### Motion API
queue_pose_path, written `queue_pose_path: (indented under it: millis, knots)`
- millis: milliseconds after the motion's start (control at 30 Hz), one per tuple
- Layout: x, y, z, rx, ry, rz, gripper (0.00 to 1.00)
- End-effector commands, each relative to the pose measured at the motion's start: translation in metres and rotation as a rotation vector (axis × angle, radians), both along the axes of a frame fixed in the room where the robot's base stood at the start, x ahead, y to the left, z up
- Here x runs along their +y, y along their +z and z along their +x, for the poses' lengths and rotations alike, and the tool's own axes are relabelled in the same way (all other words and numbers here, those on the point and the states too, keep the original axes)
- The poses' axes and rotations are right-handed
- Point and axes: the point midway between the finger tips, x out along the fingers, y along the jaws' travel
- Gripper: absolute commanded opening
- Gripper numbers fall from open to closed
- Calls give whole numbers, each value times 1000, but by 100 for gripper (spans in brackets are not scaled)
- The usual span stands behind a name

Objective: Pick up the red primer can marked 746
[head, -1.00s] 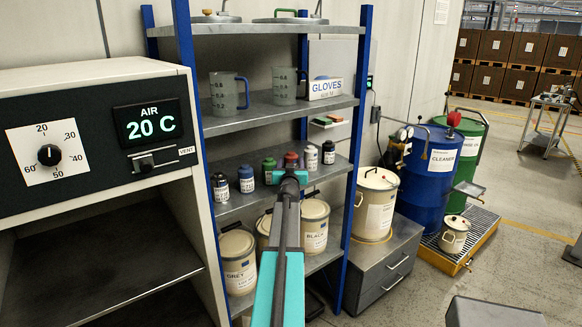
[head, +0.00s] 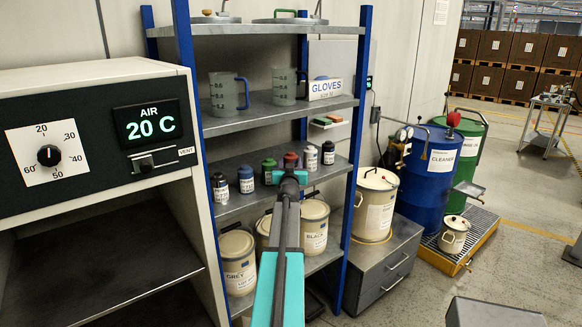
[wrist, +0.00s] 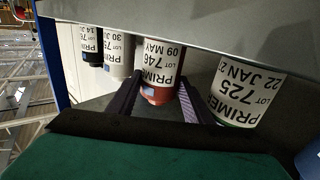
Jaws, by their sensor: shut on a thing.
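The red primer can (wrist: 160,92) has a white label reading 746 and 09 MAY, and it appears upside down in the wrist view. My gripper (wrist: 157,98) is shut on it, with one dark finger on each side. In the head view the red can (head: 291,160) is in the shelf row, partly hidden behind my gripper (head: 290,178). I cannot tell whether its base touches the shelf.
A green-topped can marked 725 (wrist: 238,92) stands close beside one finger. White-grey (wrist: 117,52) and black (wrist: 90,45) cans are on the other side. The shelf above holds jugs (head: 228,92) and a glove box (head: 325,88). Blue posts (head: 355,160) flank the rack.

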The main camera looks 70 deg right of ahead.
Motion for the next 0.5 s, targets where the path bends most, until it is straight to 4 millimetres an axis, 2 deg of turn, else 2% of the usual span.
queue_pose_path:
  millis: [267, 500]
  knots:
    - [0, 3, 0, 0, 0, -1, 14]
    - [0, 14, 0, 0, 0, -1, 14]
